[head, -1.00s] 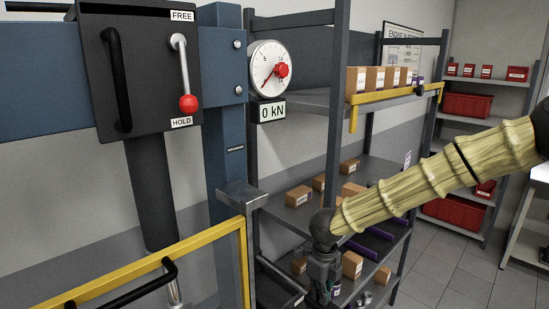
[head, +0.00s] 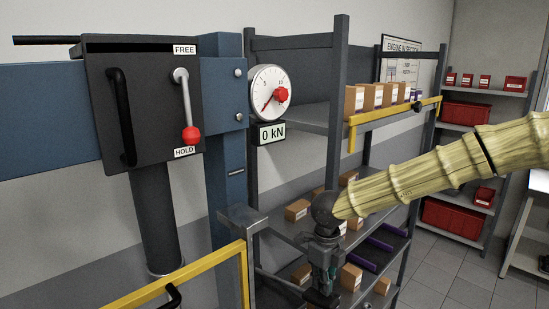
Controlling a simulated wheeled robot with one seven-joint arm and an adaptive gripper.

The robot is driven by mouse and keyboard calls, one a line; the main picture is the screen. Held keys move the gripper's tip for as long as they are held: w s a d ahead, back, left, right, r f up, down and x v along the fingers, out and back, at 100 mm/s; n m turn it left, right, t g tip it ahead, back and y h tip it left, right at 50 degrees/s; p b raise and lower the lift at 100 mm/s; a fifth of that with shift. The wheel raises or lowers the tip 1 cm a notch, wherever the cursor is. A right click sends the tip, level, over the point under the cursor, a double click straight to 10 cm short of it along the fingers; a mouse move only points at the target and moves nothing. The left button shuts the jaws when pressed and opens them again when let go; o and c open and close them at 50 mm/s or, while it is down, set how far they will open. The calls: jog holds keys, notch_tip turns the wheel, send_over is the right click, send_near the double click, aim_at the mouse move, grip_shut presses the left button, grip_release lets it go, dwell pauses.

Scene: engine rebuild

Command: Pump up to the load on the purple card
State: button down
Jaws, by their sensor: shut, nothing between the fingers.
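The press head (head: 145,110) stands at left, with a black bar handle (head: 122,115) and a release lever (head: 187,105) on its front. The lever's red knob is down by the HOLD label (head: 184,152), with FREE above. The round gauge (head: 268,92) has its needle pointing down-left, and the display (head: 271,134) below reads 0 kN. A black handle (head: 172,297) is partly cut off at the bottom edge. My gripper (head: 322,298) points down, shut and empty, right of the press in front of the shelves. I see no readable purple card.
A yellow guard rail (head: 190,272) crosses the lower left. A grey bracket (head: 243,216) juts out beside the blue post (head: 226,180). Shelves (head: 300,118) with cardboard boxes and purple items stand behind my arm. Red bins (head: 452,216) are at far right. Some floor is clear at lower right.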

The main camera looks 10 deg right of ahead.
jog(key=shift+f, duration=0.1)
dwell(0.4)
jog(key=shift+f, duration=1.05)
jog(key=shift+f+b, duration=2.55)
jog(key=shift+f, duration=4.65)
notch_tip(320, 180, up, 17)
jog(key=p, duration=0.5)
jog(key=shift+f, duration=0.15)
